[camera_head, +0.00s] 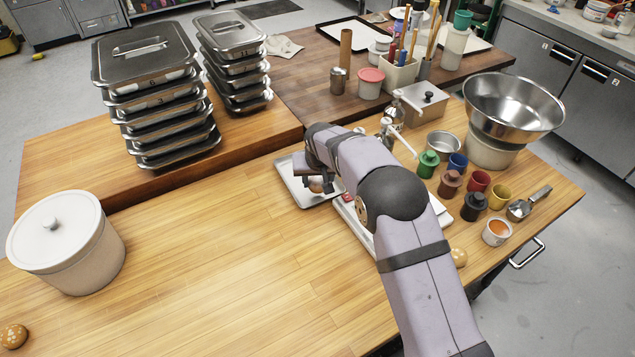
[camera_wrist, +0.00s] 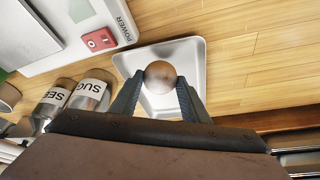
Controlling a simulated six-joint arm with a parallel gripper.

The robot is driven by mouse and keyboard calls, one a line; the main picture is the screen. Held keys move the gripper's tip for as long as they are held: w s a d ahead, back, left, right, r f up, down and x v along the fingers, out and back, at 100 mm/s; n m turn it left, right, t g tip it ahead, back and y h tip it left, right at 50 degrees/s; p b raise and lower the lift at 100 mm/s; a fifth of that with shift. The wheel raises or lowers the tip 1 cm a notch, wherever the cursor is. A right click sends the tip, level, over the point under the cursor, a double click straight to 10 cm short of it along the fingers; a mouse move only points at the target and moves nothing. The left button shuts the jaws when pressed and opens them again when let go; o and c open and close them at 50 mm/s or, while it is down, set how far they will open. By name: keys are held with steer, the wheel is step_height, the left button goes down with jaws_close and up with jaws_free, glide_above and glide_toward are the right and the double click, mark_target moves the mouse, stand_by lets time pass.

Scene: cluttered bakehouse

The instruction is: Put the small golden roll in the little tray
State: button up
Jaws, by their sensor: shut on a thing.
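The small golden roll (camera_wrist: 160,76) is between the two fingertips of my gripper (camera_wrist: 160,92), which is shut on it. In the head view the roll (camera_head: 317,187) shows just below the gripper (camera_head: 316,182), partly hidden by it. The little tray (camera_wrist: 193,56) is pale and shallow and lies behind the roll in the wrist view. It also shows in the head view (camera_head: 290,177), partly covered by my arm. The roll is over the tray; I cannot tell whether it touches the tray floor.
A white device with a red power switch (camera_wrist: 98,40) lies beside the tray. Shakers (camera_wrist: 90,90) stand near it. Another roll (camera_head: 459,257) lies by my arm, and a speckled one (camera_head: 14,336) at front left.

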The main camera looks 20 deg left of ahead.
steer(key=shift+f, duration=0.9)
steer(key=shift+f, duration=0.1)
steer(key=shift+f, duration=0.15)
steer(key=o, duration=0.8)
steer(key=shift+s+r, duration=0.1)
steer(key=shift+r, duration=0.7)
steer(key=b+v, duration=0.3)
steer(key=v, duration=0.8)
steer(key=shift+s+f, duration=0.1)
